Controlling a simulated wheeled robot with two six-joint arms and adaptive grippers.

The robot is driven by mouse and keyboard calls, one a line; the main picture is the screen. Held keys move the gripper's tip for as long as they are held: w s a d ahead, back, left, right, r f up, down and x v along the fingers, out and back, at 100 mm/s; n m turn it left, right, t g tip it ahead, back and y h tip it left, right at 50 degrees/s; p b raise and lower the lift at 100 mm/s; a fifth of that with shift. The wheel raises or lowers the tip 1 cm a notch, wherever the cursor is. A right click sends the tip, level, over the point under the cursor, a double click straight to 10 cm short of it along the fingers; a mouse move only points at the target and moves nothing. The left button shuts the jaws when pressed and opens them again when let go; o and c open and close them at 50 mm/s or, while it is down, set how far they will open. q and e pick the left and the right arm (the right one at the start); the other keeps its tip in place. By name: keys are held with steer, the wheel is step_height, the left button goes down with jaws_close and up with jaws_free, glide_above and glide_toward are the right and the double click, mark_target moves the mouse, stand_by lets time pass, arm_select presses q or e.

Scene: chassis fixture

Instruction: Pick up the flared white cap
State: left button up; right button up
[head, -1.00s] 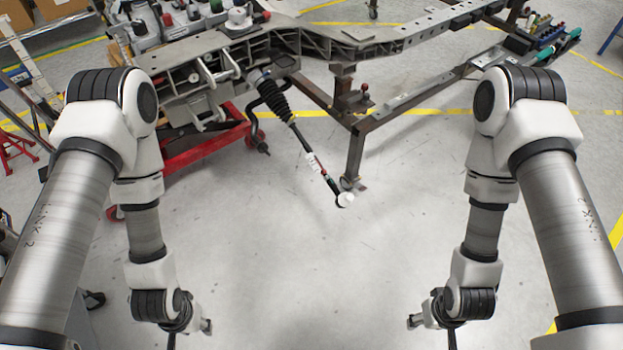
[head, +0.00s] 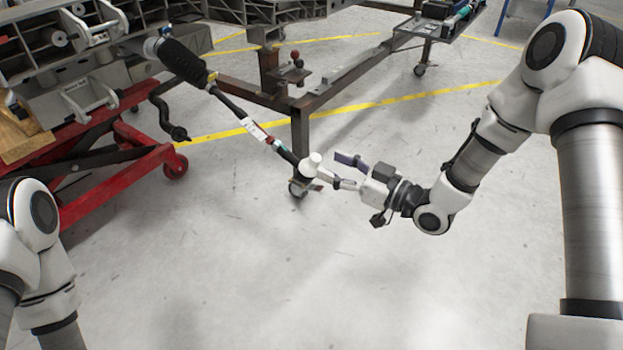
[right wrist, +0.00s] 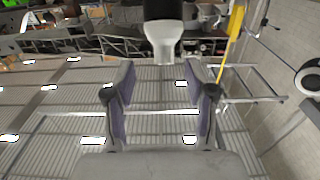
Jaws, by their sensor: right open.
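The flared white cap (head: 313,163) sits on the lower end of a dark tie rod (head: 236,112) that slants down from the chassis. My right gripper (head: 343,170) is open just to the right of the cap, its fingers pointing left towards it. In the right wrist view the cap (right wrist: 163,45) shows its flared rim, just beyond the two spread fingertips (right wrist: 160,78) and roughly centred between them. The fingers look apart from the cap and the space between them is empty. My left arm shows only at the lower left; its gripper is out of view.
A brown steel stand leg (head: 299,125) rises close behind the cap. A red lift cart (head: 110,185) stands at the left under the grey chassis (head: 60,50). The floor (head: 300,270) in front is clear.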

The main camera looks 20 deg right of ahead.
mark_target(320, 162)
steer(key=b+x, duration=0.2)
steer(key=x, duration=0.3)
steer(key=shift+s+a+f+b, duration=0.1)
steer(key=shift+a+f+b, duration=0.05)
steer(key=shift+a+b, duration=0.2)
steer(key=shift+w+a, duration=0.1)
steer(key=shift+w, duration=0.15)
steer(key=c, duration=0.9)
steer(key=shift+c, duration=0.2)
